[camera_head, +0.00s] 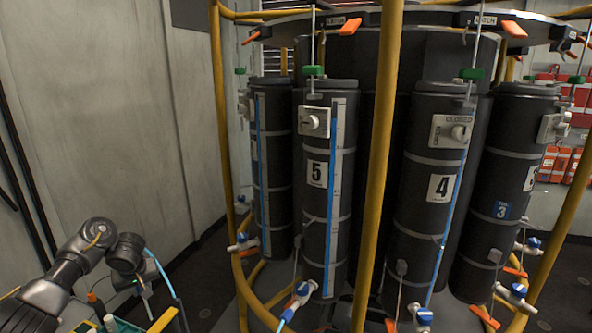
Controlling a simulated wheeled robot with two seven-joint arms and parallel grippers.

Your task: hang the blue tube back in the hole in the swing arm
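A thin light-blue tube (161,268) shows at the lower left, beside the end of my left arm, and curves down to the right. My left gripper (148,283) is small and dark here, and its fingers cannot be made out. I cannot tell whether it holds the tube. Another light-blue tube piece (288,315) hangs below the blue-handled valve (304,289) at the foot of bottle 5 (315,205). Whether the two pieces are one tube is not visible. I cannot make out a swing arm or its hole with certainty. My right gripper is out of view.
Tall black bottles, including bottle 4 (435,215), stand in a ring with blue vertical strips. Yellow posts (378,170) and a low curved yellow rail (245,290) stand in front. A teal tray (122,325) is at bottom left. A grey wall (110,120) closes the left side.

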